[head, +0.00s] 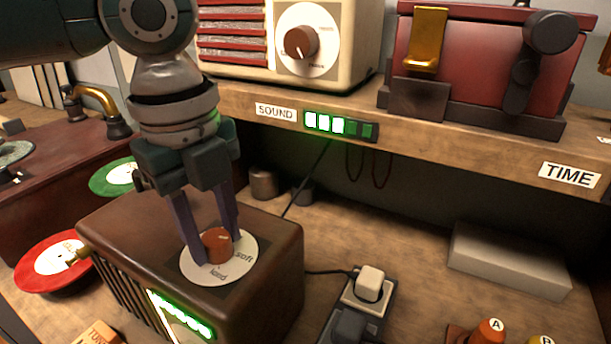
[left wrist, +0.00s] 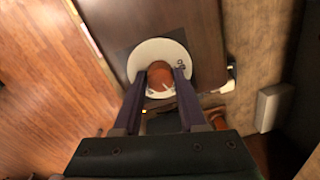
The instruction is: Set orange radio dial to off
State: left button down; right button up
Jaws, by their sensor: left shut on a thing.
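The orange dial (head: 217,243) sits on a white disc (head: 245,272) on top of the dark brown radio (head: 270,222). The words "soft" and "loud" show on the disc; the rest of its lettering is hidden or unreadable. My left gripper (head: 213,249) reaches down from above, with one finger on each side of the dial, shut on it. In the left wrist view the dial (left wrist: 160,76) is between the two fingers, with the white disc (left wrist: 150,48) around it. A small pale mark shows on the dial. My right gripper is in neither view.
A cream radio (head: 350,45) with a brown knob stands on the shelf above, over a "SOUND" label and a partly lit green indicator (head: 340,125). A red box (head: 480,60) is at the right. Red and green records lie left of the brown radio. A power strip (head: 365,300) is at its right.

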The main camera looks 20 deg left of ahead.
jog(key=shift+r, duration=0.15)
pick_arm(q)
jog(key=shift+r+n+p, duration=0.15)
jog(key=shift+n+p, duration=0.15)
jog(key=shift+p, duration=0.35)
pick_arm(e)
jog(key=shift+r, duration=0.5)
pick_arm(q)
jog(key=n+p, duration=0.7)
jog(key=p, duration=0.1)
jog(key=shift+d+r+p, duration=0.1)
jog(key=shift+p, duration=0.25)
jog(key=n+p, duration=0.2)
jog(key=n, duration=0.1)
jog(key=shift+n, duration=0.3)
jog(key=shift+f+n+y+p, duration=0.2)
jog(key=shift+n+y+p, duration=0.1)
jog(key=shift+n+p, duration=0.8)
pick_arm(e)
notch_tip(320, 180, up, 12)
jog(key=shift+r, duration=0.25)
pick_arm(q)
jog(key=shift+n, duration=0.4)
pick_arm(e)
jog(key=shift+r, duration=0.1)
pick_arm(q)
jog(key=shift+c, duration=2.3)
grip_release()
